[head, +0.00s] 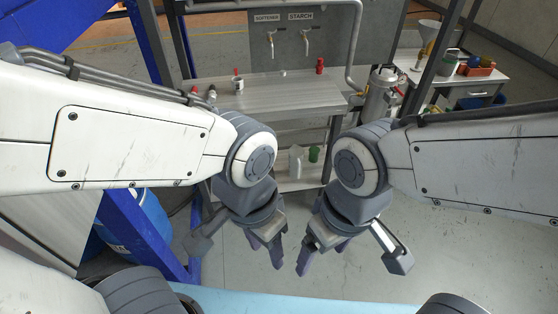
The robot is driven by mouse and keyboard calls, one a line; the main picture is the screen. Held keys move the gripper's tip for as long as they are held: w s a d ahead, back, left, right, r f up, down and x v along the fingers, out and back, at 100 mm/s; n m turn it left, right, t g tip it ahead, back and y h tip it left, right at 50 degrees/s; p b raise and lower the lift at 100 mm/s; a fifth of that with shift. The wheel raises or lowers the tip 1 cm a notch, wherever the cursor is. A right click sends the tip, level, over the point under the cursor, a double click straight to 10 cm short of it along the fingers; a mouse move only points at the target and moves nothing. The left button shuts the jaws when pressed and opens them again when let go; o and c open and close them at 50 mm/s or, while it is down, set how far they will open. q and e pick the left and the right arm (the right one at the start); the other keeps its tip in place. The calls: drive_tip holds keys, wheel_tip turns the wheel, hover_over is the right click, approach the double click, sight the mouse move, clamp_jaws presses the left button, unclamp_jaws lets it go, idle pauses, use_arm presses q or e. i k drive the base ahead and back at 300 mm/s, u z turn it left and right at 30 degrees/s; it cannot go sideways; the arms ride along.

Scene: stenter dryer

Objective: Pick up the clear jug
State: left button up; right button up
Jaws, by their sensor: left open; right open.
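A pale, whitish translucent jug (296,161) stands upright on the lower shelf of the metal bench, beside a green container (314,154). I take it to be the clear jug. My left gripper (267,259) is open and empty, pointing down in front of the bench. My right gripper (322,260) is also open and empty, to the right of the left one. Both grippers appear nearer to me than the jug and apart from it. The jug's lower part is visible, between my two wrists in the picture.
The bench top (290,95) carries a few small red-topped items and a red bottle (320,66). Taps under softener and starch signs are behind. A steel canister (380,95) stands right of the bench. A blue frame (140,220) and blue drum are left. Open floor lies front right.

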sight(296, 152)
drive_tip(key=u, duration=0.15)
drive_tip(key=i, duration=1.55)
drive_tip(key=z, duration=0.25)
